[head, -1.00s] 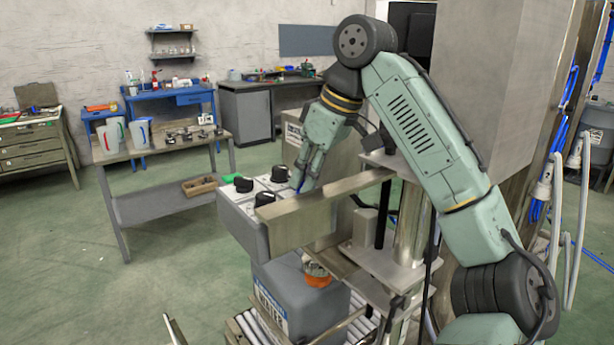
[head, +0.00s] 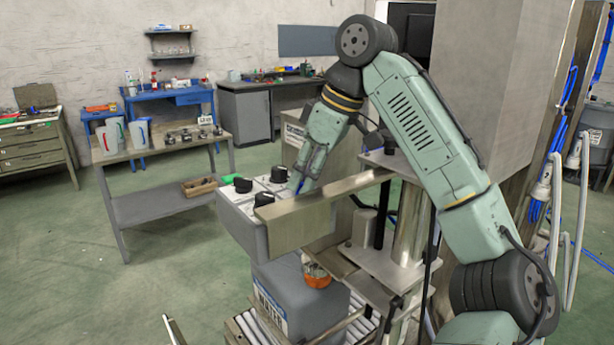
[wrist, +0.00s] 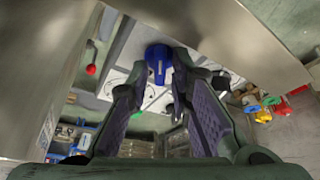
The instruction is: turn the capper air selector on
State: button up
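A grey control box (head: 243,226) with a pale top carries several black knobs, one of them at the front (head: 264,200). A blue knob (wrist: 158,57) shows in the wrist view, just beyond and between my fingertips; a bit of blue also shows at the fingertips in the head view (head: 300,187). No label is readable, so I cannot tell by text which is the capper air selector. My gripper (wrist: 155,75) is open and empty, pointing down over the box's far right part. Whether a finger touches the blue knob cannot be told.
A metal beam (head: 310,213) runs close in front of my gripper and hides part of the box. A steel post (head: 411,222) stands to the right. A grey jug (head: 290,300) with an orange cap sits below on rollers. A red knob (wrist: 91,69) lies left in the wrist view.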

jog(key=shift+o, duration=0.7)
jog(key=shift+r, duration=0.1)
jog(key=v, duration=1.1)
jog(key=shift+d+r, duration=0.25)
jog(key=shift+r, duration=0.1)
jog(key=shift+s, duration=0.1)
